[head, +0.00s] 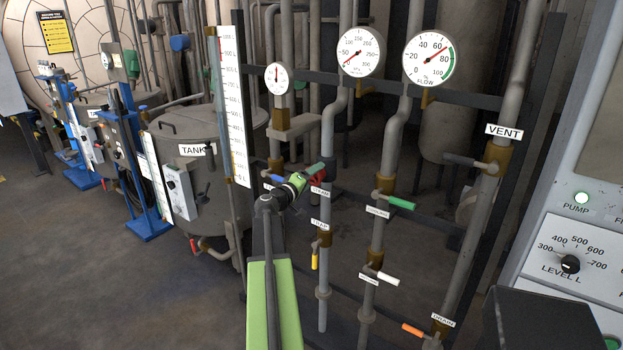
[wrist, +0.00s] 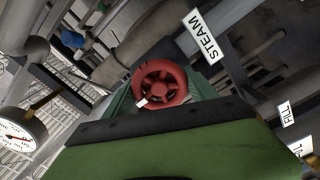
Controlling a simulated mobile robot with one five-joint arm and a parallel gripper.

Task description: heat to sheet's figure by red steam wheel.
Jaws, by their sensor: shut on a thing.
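The red steam wheel (wrist: 163,83) sits at the middle of the wrist view, beside the STEAM label (wrist: 205,37). My gripper (wrist: 163,95) is shut on it, with a jaw on either side. In the head view my gripper (head: 312,175) is at the STEAM pipe, and only a little red of the wheel shows there. The sheet with the figure cannot be made out; a yellow notice (head: 56,32) at the upper left is unreadable.
Green (head: 401,203), yellow (head: 315,259), white (head: 387,279) and orange (head: 413,330) valve handles are close around my arm. A control panel (head: 570,260) stands at right, the tank (head: 190,125) at left.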

